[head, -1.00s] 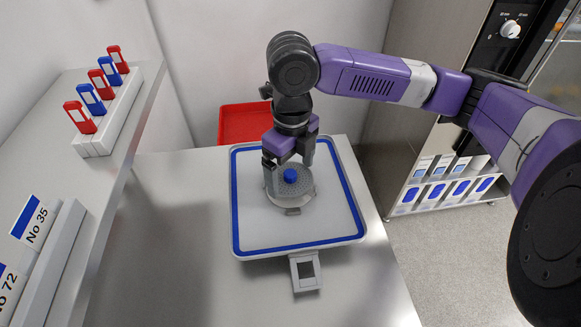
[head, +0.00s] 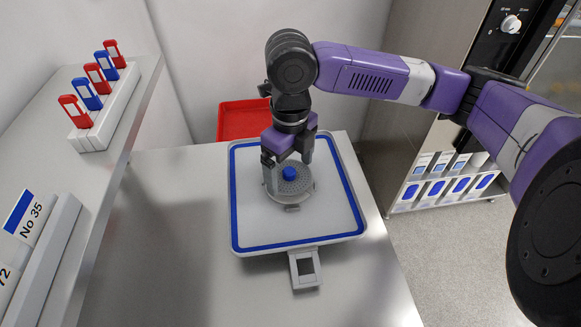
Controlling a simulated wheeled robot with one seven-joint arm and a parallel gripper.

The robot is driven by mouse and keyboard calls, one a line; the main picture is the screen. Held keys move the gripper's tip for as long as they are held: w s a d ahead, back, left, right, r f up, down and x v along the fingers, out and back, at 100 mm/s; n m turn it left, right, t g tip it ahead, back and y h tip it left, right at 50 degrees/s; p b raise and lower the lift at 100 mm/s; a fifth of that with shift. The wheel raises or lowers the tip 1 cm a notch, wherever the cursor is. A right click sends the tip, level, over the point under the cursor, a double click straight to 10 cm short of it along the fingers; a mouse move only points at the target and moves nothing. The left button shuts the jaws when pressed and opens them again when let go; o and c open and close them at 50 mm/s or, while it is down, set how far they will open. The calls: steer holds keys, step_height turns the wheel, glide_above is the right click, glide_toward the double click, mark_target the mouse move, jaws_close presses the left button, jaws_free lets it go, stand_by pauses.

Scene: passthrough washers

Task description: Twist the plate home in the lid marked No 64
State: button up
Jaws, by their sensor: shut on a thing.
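A grey perforated round plate (head: 298,186) with a blue knob (head: 289,174) sits in the middle of a white lid (head: 262,225) with a blue border, lying on the bench. My gripper (head: 287,178) points down at the plate, with its fingers on either side of it, shut on the plate. A grey tab with a square opening (head: 305,268) sticks out from the lid's front edge. No number can be read on this lid. How the plate's underside sits in the lid is hidden.
A shelf on the left holds red and blue tags in a white rack (head: 120,110) and a label reading No 35 (head: 30,215). A red tray (head: 243,120) is behind the lid. The bench front (head: 190,270) is clear.

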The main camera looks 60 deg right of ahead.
mark_target(290, 171)
steer(key=shift+f+b, duration=0.3)
steer(key=shift+f+b, duration=0.3)
steer(key=shift+f, duration=0.05)
steer(key=shift+s+f, duration=0.1)
steer(key=shift+f, duration=0.1)
stand_by(0.5)
steer(key=o, duration=1.1)
steer(key=shift+a, duration=0.1)
steer(key=shift+c, duration=0.2)
steer(key=shift+r+p, duration=2.5)
steer(key=shift+r, duration=1.15)
